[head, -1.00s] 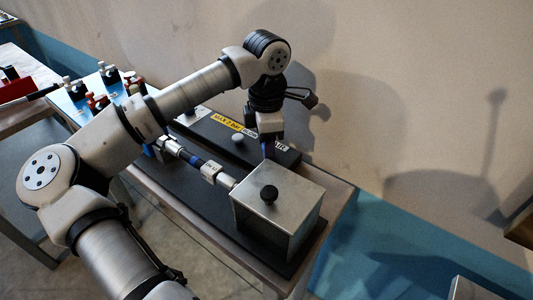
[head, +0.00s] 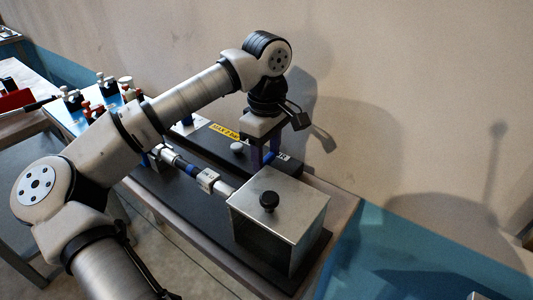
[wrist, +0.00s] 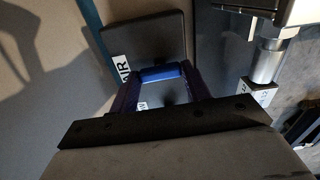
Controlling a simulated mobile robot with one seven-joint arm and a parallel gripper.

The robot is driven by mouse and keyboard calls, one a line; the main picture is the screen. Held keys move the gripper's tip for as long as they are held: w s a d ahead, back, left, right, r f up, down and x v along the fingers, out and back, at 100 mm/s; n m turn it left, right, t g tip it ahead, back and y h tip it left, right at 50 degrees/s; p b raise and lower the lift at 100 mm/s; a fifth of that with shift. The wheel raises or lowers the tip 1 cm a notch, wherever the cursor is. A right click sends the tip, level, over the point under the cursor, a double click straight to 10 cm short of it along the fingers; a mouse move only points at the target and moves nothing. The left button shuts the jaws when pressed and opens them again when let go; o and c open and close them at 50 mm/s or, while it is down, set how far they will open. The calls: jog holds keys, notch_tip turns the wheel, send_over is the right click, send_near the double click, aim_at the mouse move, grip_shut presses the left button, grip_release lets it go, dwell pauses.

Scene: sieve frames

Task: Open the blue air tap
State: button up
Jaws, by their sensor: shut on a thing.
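The blue air tap (wrist: 162,72) shows in the wrist view as a short blue bar lying crosswise between my two fingers, beside a white "AIR" label (wrist: 122,68). My gripper (head: 264,160) points down over the dark panel behind the metal box. In the wrist view my gripper (wrist: 163,80) is shut on the blue tap, with a purple finger at each end of the bar. In the head view the fingers mostly hide the tap. The tap's base is hidden, and I cannot tell how far it is turned.
A metal box with a black knob (head: 269,200) stands just in front of my gripper. A pipe (head: 190,170) runs left from it. A yellow label (head: 226,131) marks the dark panel (head: 205,140). The wall (head: 430,100) is close behind. Several small valves stand at left.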

aim_at(267, 158)
jog(key=shift+m, duration=0.3)
dwell(0.4)
jog(key=o, duration=1)
notch_tip(267, 158, up, 14)
jog(key=shift+f, duration=0.1)
